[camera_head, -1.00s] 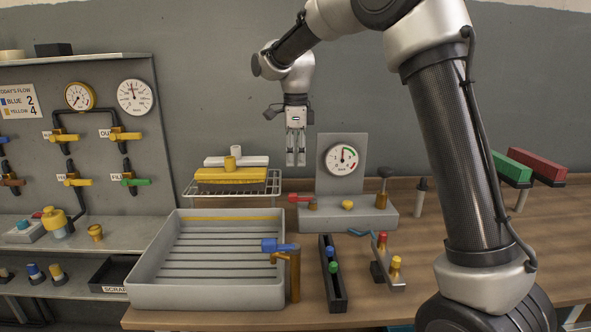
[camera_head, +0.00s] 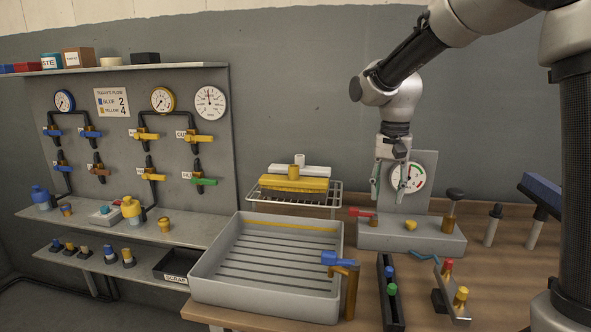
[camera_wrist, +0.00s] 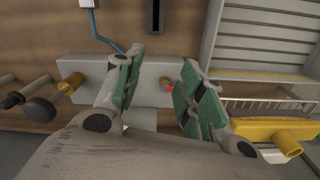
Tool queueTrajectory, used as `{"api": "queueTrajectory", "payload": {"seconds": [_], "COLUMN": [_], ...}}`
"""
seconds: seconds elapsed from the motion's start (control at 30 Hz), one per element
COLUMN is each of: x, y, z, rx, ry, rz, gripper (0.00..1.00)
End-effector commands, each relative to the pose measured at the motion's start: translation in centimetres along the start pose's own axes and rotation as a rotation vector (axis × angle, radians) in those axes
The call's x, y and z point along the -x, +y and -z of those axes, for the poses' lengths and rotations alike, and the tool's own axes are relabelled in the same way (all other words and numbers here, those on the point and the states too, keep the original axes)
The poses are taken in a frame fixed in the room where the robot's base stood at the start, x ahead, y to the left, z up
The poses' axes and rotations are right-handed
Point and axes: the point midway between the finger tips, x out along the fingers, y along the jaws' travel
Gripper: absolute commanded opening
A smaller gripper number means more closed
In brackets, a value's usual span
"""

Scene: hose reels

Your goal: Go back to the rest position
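My gripper (camera_head: 389,181) hangs pointing down in front of the pressure gauge (camera_head: 407,176), above the grey test block (camera_head: 411,235). Its two fingers are spread apart with nothing between them. In the wrist view my gripper (camera_wrist: 155,88) shows two green finger pads, wide apart and empty. The grey block (camera_wrist: 150,72) lies below and beyond them, with a small red part (camera_wrist: 168,87) seen between the fingers. The fingers hide part of the block and gauge.
The valve panel (camera_head: 118,130) is at left.

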Motion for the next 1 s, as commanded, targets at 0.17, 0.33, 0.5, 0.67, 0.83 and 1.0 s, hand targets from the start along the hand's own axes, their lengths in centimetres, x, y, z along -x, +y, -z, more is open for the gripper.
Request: {"api": "queueTrajectory", "payload": {"seconds": [0.17,0.33,0.5,0.67,0.83,1.0], "x": [1.7,2.1,1.9,2.4,3.8,4.0], "y": [7.9,14.0,18.9,21.5,22.5,22.8], "z": [-5.2,-9.9,-14.1,-16.4,-16.8,-16.8], "rx": [0.355,0.538,0.545,0.487,0.450,0.437], "ry": [0.058,0.133,0.222,0.306,0.379,0.385], "rz": [0.034,0.051,0.066,0.082,0.095,0.094], "gripper": [0.39,0.39,0.39,0.39,0.39,0.39]}}
